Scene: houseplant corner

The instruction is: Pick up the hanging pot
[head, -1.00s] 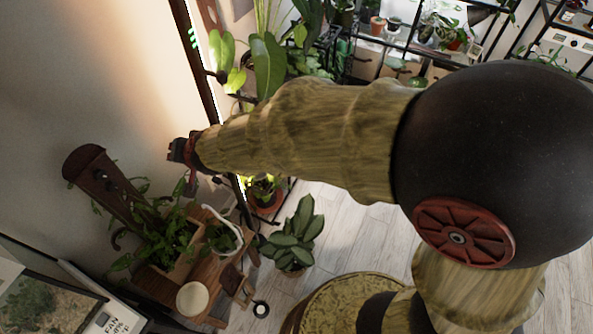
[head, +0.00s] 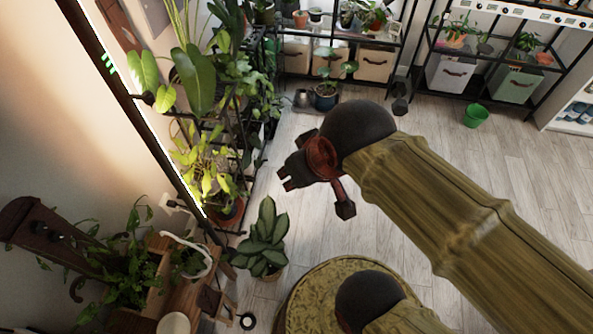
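The likeliest hanging pot is a small leafy planter (head: 187,263) with a white looped cord or handle (head: 205,250), at the lower left of the head view. It sits among foliage on a wooden stand; its body is mostly hidden by leaves, so I cannot tell its full shape. My gripper (head: 316,196) is dark with a red wrist part, near the middle of the view. Its fingers are spread apart with nothing between them. It is up and to the right of the pot, well apart from it.
A broad-leaved potted plant (head: 263,240) stands on the floor right of the stand. A tall black plant shelf (head: 240,150) lines the wall behind. A pale cup (head: 174,324) is at the stand's front. Open wooden floor (head: 440,150) lies right, with a green bucket (head: 476,115).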

